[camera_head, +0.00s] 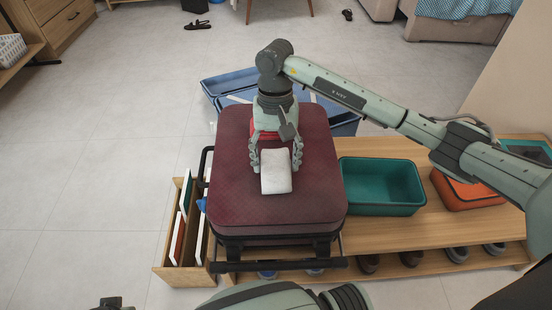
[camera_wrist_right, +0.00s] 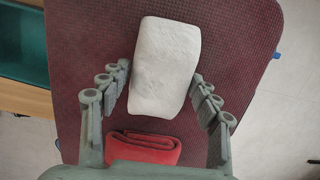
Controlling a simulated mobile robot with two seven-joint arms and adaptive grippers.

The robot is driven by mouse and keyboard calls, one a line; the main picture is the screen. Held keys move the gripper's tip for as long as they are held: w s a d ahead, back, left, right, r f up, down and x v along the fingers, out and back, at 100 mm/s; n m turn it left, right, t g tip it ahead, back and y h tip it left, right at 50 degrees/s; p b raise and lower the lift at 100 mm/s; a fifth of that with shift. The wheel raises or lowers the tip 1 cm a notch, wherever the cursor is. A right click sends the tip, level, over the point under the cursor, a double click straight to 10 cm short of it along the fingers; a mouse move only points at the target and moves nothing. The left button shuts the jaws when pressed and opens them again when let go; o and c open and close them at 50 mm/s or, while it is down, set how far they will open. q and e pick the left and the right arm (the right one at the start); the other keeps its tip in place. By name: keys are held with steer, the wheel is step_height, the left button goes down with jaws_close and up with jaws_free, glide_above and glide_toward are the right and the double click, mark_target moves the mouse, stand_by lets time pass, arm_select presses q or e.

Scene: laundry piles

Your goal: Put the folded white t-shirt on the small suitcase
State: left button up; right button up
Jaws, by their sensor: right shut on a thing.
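The folded white t-shirt (camera_head: 275,172) is a small rounded bundle over the top of the dark red suitcase (camera_head: 235,195). The wrist view shows the t-shirt (camera_wrist_right: 165,68) between the fingers (camera_wrist_right: 160,88), with the suitcase top (camera_wrist_right: 75,125) below. I cannot tell whether the t-shirt touches the suitcase. My left gripper's fingers are not visible.
A folded red cloth (camera_wrist_right: 143,148) lies on the suitcase beside the t-shirt. A teal bin (camera_head: 381,187) and an orange bin (camera_head: 468,190) stand right on a wooden bench (camera_head: 400,235) with shoes below. Blue bins (camera_head: 228,83) lie behind; a wooden box (camera_head: 178,272) stands left.

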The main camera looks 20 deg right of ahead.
mark_target(276, 154)
steer(key=shift+f, duration=0.1)
steer(key=o, duration=1.2)
steer(key=shift+o, duration=0.2)
steer(key=shift+w+r, duration=0.2)
steer(key=shift+r, duration=0.75)
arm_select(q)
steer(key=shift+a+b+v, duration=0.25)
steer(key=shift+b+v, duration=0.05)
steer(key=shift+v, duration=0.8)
arm_select(e)
step_height(276, 154, up, 10)
steer(key=w, duration=0.1)
steer(key=shift+w+d+r, duration=0.15)
steer(key=shift+d, duration=0.1)
